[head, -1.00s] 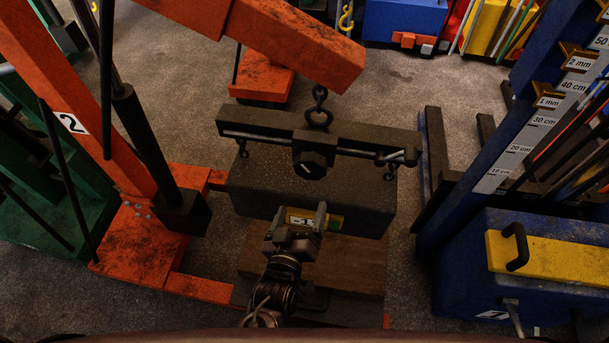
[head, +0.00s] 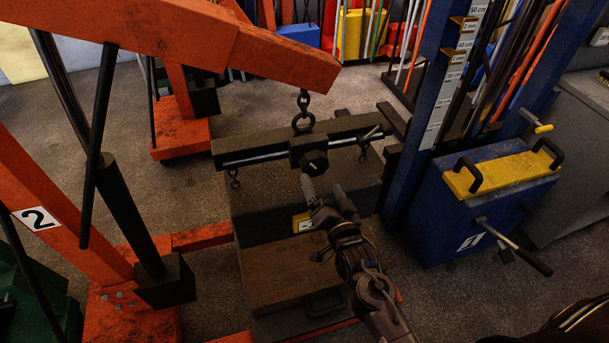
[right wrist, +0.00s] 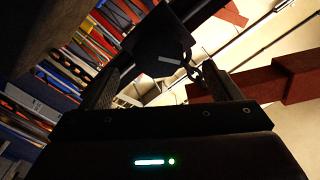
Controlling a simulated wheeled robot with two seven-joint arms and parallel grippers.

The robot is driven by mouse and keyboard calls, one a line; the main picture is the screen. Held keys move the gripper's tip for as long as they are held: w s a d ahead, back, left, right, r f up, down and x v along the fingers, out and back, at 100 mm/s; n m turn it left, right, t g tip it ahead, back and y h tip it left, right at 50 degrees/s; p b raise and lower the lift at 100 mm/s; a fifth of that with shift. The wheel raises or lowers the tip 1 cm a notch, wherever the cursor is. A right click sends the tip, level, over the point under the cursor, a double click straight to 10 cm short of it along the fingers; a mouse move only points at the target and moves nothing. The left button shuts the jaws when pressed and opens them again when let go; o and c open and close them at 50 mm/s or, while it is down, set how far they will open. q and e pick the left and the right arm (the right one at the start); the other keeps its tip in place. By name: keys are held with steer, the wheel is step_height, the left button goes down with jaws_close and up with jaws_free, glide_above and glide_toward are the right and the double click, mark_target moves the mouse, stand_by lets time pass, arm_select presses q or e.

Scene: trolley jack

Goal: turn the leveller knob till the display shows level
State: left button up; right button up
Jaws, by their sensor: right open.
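The dark leveller bar (head: 245,150) hangs from the orange crane's chain and hook (head: 303,115). Its dark knob (head: 314,162) sits at the middle, facing me. The yellow-edged display (head: 302,222) is on the dark block below, partly behind my right gripper; its reading is too small to make out. My right gripper (head: 324,189) is open, its fingertips just below and in front of the knob. In the right wrist view the knob, with a pale mark (right wrist: 169,60), lies ahead between the open fingers; contact cannot be told. My left gripper is not in view.
The orange crane (head: 150,25) fills the left. A dark block with a wooden step (head: 285,275) stands below the bar. A blue press-like stand (head: 430,215) with a yellow top and a lever is close on the right. Grey floor shows between.

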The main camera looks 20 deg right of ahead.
mark_target(316, 169)
steer(key=shift+w+d+r, duration=0.1)
steer(key=shift+w+r, duration=0.05)
steer(key=shift+w, duration=0.3)
steer(key=w+p, duration=0.1)
steer(key=w, duration=0.6)
steer(key=shift+f, duration=0.2)
steer(key=c, duration=1)
